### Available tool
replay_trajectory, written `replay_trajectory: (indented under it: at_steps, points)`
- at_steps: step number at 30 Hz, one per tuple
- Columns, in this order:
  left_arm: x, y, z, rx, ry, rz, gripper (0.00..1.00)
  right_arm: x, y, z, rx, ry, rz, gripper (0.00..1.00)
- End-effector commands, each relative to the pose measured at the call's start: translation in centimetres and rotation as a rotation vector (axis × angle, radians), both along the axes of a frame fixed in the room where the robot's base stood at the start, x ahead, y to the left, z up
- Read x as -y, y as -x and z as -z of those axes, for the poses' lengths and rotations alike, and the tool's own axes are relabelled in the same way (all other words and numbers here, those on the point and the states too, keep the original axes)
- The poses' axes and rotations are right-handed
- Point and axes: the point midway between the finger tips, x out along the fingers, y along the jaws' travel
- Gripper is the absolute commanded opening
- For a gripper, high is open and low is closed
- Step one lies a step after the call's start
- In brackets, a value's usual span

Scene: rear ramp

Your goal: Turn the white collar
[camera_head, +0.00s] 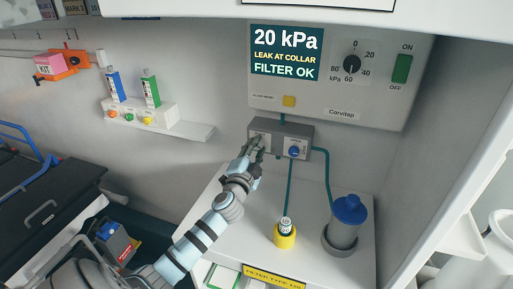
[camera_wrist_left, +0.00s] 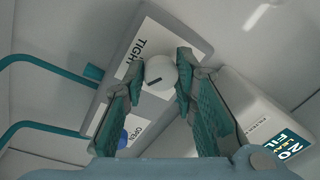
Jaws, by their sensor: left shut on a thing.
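The white collar (camera_wrist_left: 160,72) shows in the left wrist view as a round white knob with a dark mark, between my two finger pads. It is on a grey block (camera_head: 302,132) on the wall unit, beside a "TIGHT" label; part of another label lies lower down. My left gripper (camera_wrist_left: 160,78) is shut on the collar. In the head view my left gripper (camera_head: 257,146) covers the left part of the block and hides the collar. The screen (camera_head: 286,53) reads "20 kPa", "LEAK AT COLLAR", "FILTER OK". My right gripper is not in view.
A blue knob (camera_head: 294,152) is close to the right of my left gripper. Teal tubes (camera_head: 326,180) run from the block towards a blue-lidded canister (camera_head: 346,222) and a yellow-based vial (camera_head: 285,236) on the white shelf. A dial (camera_head: 352,64) and green switch (camera_head: 402,68) are above.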

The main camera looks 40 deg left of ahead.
Motion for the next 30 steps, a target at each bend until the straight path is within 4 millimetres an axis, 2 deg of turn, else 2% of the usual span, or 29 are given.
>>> replay_trajectory:
  at_steps: [18,30]
  points:
    - [-0.1,0.1,-0.1,-0.191,-0.537,0.001,0.00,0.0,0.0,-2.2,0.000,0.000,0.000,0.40]
    - [-0.2,0.1,0.0,-0.268,-0.758,0.000,0.00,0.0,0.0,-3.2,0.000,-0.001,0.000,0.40]
